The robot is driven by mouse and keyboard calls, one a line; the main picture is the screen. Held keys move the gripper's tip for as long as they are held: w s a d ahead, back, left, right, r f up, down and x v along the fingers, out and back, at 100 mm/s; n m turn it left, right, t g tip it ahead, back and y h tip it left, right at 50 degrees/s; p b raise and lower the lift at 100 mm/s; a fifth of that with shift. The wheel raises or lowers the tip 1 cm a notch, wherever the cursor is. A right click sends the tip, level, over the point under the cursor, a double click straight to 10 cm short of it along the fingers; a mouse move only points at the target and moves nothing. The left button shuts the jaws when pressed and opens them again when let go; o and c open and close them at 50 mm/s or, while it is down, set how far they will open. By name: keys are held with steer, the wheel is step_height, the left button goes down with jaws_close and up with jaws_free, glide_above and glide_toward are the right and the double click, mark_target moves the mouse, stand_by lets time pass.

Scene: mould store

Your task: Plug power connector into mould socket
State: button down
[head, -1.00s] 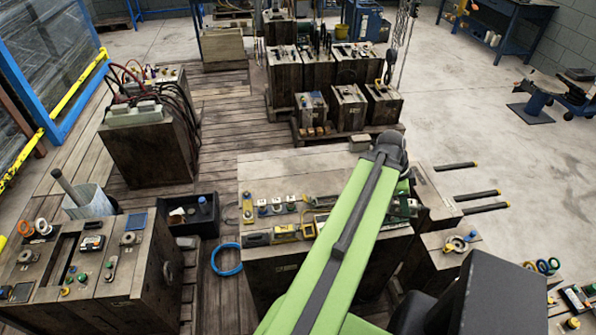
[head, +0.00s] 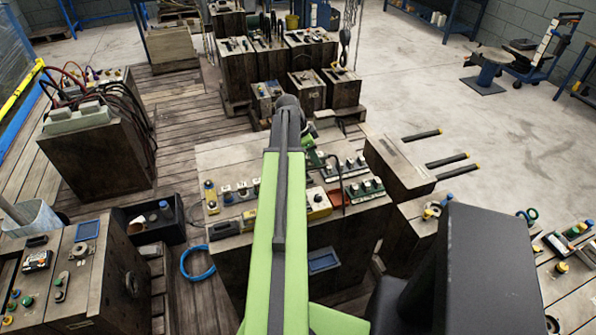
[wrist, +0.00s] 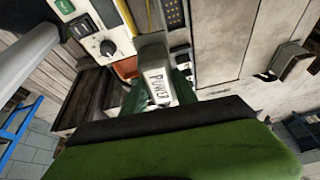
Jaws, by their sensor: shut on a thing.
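A grey connector marked "POWER" (wrist: 158,84) is in the middle of the wrist view. My gripper (wrist: 158,94) is shut on it, with dark green finger parts at its sides. The connector hangs close over a wooden block with panels, and I cannot tell whether it touches anything. In the head view my green arm reaches over the central wooden block (head: 222,157). A green part of my gripper (head: 313,152) shows just right of the arm, and the connector is not clear there. I cannot make out for sure which fitting is the mould socket.
A beige device with a dial (wrist: 103,42) is near the connector in the wrist view. A block with several cables (head: 97,150) stands left.

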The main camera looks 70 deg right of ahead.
steer(key=shift+n, duration=0.4)
steer(key=w+f+b, duration=0.2)
steer(key=f, duration=0.1)
steer(key=w+d+f+b, duration=0.1)
steer(key=w+f+b, duration=0.1)
steer(key=f, duration=0.1)
steer(key=w+f+b, duration=0.2)
steer(key=b, duration=0.1)
steer(key=shift+w+d+f, duration=0.15)
steer(key=shift+d+f, duration=0.05)
steer(key=shift+f, duration=0.2)
steer(key=shift+a+f, duration=0.1)
stand_by(0.7)
steer(key=shift+f, duration=0.1)
steer(key=shift+w+f+b, duration=0.1)
steer(key=shift+f+b, duration=0.2)
steer(key=shift+b, duration=0.25)
steer(key=shift+f+b, duration=0.35)
stand_by(0.3)
